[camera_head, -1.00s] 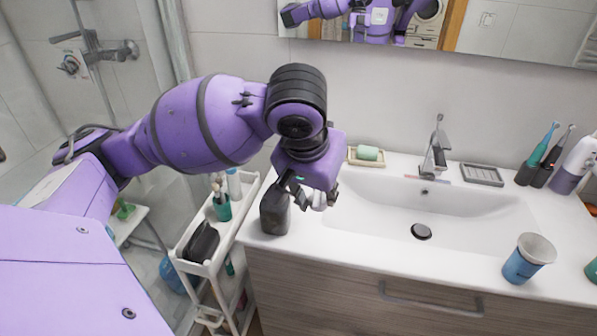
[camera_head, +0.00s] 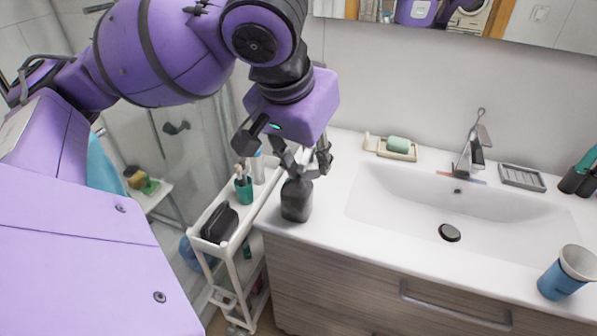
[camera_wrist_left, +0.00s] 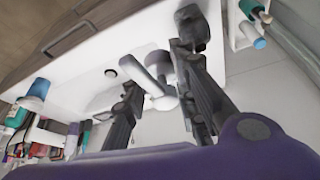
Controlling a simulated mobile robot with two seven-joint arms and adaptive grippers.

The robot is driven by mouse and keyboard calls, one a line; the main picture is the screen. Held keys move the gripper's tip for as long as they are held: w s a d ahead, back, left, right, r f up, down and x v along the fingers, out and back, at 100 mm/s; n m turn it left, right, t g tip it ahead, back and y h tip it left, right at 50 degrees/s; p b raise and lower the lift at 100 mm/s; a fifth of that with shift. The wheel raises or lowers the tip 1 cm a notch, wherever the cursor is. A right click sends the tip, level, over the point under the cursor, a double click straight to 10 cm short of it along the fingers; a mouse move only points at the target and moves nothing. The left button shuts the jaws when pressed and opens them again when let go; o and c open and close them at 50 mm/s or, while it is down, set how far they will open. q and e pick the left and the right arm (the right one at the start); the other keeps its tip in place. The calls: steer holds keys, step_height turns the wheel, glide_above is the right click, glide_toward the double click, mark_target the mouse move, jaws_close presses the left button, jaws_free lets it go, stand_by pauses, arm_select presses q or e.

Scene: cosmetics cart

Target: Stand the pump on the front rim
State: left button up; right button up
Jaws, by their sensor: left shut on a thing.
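My left gripper (camera_head: 306,160) is over the left end of the white washbasin counter, just behind and above a dark bottle. In the left wrist view its fingers (camera_wrist_left: 160,95) are on both sides of a pale grey-white pump (camera_wrist_left: 160,75), and they are shut on it. In the head view the fingers and the bottle hide the pump, so its height above the counter cannot be told. The front rim (camera_head: 385,250) of the washbasin is clear in its middle. My right gripper is in neither view.
The dark bottle (camera_head: 296,202) stands on the counter's front left corner, close to the fingers. A blue cup (camera_head: 562,280) stands on the rim at the right. A soap dish (camera_head: 380,147) lies at the back. A white cart (camera_head: 243,222) stands left of the counter.

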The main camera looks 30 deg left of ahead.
arm_select(q)
steer(key=w+a+f, duration=0.3)
steer(key=w+a+f+b, duration=0.1)
steer(key=w+a+f, duration=0.3)
steer(key=shift+a+f, duration=0.1)
steer(key=shift+f, duration=0.15)
steer(key=shift+w+a+f, duration=0.2)
steer(key=shift+w+f, duration=0.05)
steer(key=shift+f, duration=0.05)
steer(key=f, duration=0.3)
steer(key=shift+w+a+f, duration=0.15)
steer(key=shift+w+a, duration=0.1)
steer(key=o, duration=0.9)
steer(key=shift+c, duration=0.2)
steer(key=shift+o, duration=1.1)
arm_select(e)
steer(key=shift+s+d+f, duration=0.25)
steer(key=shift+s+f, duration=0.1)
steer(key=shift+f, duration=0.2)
arm_select(q)
steer(key=shift+f, duration=0.1)
